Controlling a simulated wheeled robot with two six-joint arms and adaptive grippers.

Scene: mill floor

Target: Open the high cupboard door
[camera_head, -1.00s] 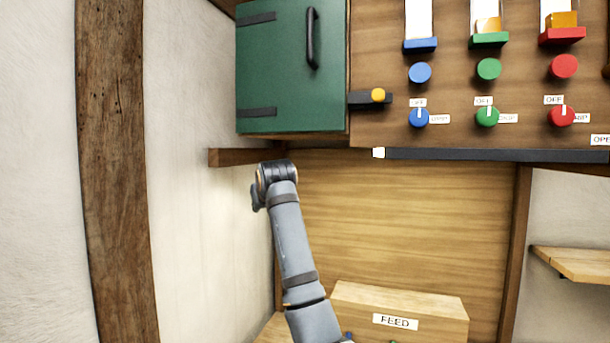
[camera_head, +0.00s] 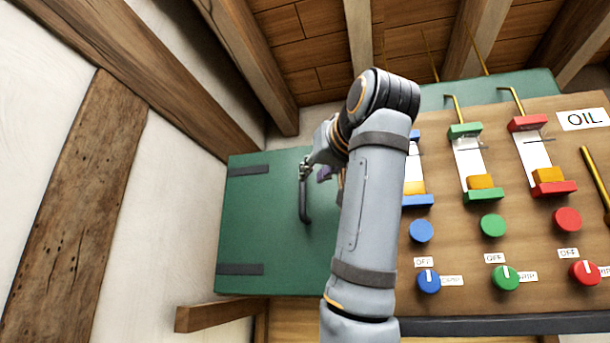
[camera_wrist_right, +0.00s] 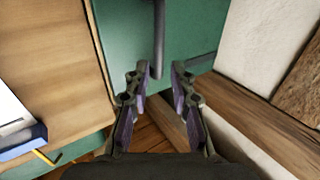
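The green cupboard door (camera_head: 262,225) with dark hinge straps on its left side looks shut in the head view. Its dark upright bar handle (camera_head: 304,205) is near the door's right part. My right gripper (camera_head: 305,170) is at the handle's upper end. In the right wrist view, my right gripper's fingers (camera_wrist_right: 161,70) are open, and the handle (camera_wrist_right: 158,38) runs down toward the gap between the fingertips. I cannot tell whether they touch it. My arm hides the door's right edge and latch. My left gripper is out of view.
Right of the cupboard is a wooden panel (camera_head: 455,235) with blue, green and red knobs and sliders, and an OIL sign (camera_head: 582,119). Ceiling beams (camera_head: 250,70) are close above. A wooden ledge (camera_head: 215,314) is under the door; a white wall stands left.

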